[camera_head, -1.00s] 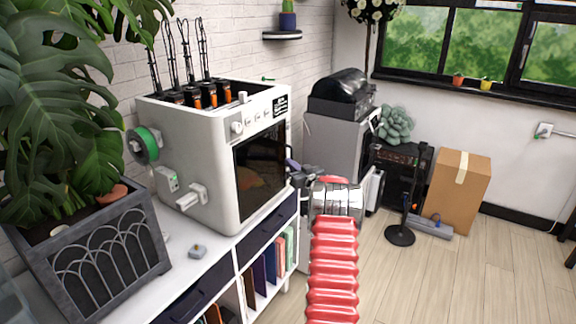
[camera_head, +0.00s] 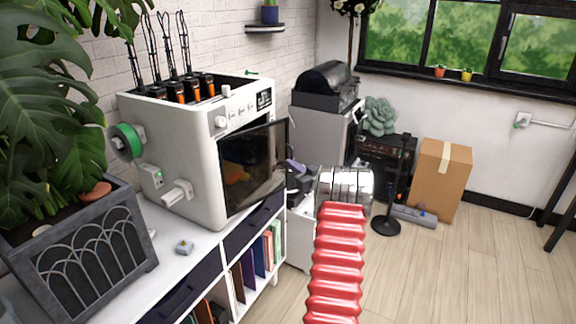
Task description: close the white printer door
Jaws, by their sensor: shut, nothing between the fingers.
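The white printer (camera_head: 180,165) stands on the shelf unit at centre left. Its dark, see-through door (camera_head: 262,160) is ajar. The door's right edge stands out past the printer's right front corner, and orange shapes show faintly through the panel. My gripper (camera_head: 294,172) is shut and empty, at the lower part of the door's right edge. It is small and partly hidden by my arm, so I cannot tell whether it touches the door.
A white shelf unit (camera_head: 205,246) with books and drawers runs under the printer. A planter (camera_head: 85,262) stands at the left. A cardboard box (camera_head: 440,180) and a black stand (camera_head: 388,226) are at the right. The wooden floor at front right is clear.

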